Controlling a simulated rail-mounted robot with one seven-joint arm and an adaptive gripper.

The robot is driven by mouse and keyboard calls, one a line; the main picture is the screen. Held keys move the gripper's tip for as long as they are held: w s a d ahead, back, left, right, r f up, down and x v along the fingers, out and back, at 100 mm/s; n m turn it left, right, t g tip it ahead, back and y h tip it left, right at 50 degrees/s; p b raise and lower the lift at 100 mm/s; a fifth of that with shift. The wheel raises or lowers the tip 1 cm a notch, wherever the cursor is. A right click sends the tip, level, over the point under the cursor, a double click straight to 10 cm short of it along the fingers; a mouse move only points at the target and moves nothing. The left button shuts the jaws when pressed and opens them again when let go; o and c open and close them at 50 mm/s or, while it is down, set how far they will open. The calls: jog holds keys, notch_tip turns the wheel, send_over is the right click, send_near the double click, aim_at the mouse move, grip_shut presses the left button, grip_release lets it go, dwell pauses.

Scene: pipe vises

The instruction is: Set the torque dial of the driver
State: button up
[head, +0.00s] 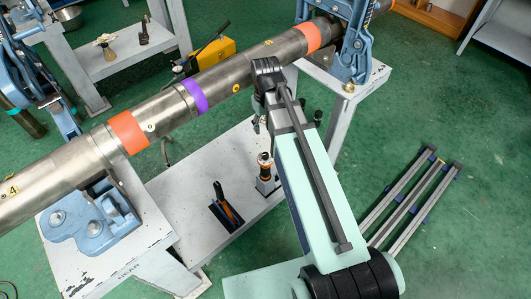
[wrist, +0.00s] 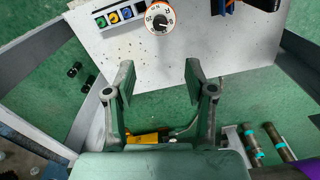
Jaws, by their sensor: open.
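The driver (head: 265,168) stands upright on the low white table in the head view, with orange and dark bands on its body. In the wrist view I look at its round white dial (wrist: 160,17), which has an orange rim, dark marks and a black pointer. My gripper (wrist: 160,76) is open and empty. Its fingers are apart from the dial, which lies beyond the fingertips near the top edge of the picture. In the head view my arm partly hides my gripper above the table.
A panel with coloured icons (wrist: 119,12) lies beside the dial. A dark holder with orange-handled tools (head: 227,207) stands on the same table (head: 180,198). A long steel pipe (head: 165,108) with coloured bands crosses above, held in blue vises. A yellow case (head: 214,58) lies behind the pipe.

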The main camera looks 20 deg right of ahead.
aim_at(266, 154)
notch_tip(266, 154, down, 16)
jog(key=shift+f, duration=0.2)
dwell(0.4)
grip_shut()
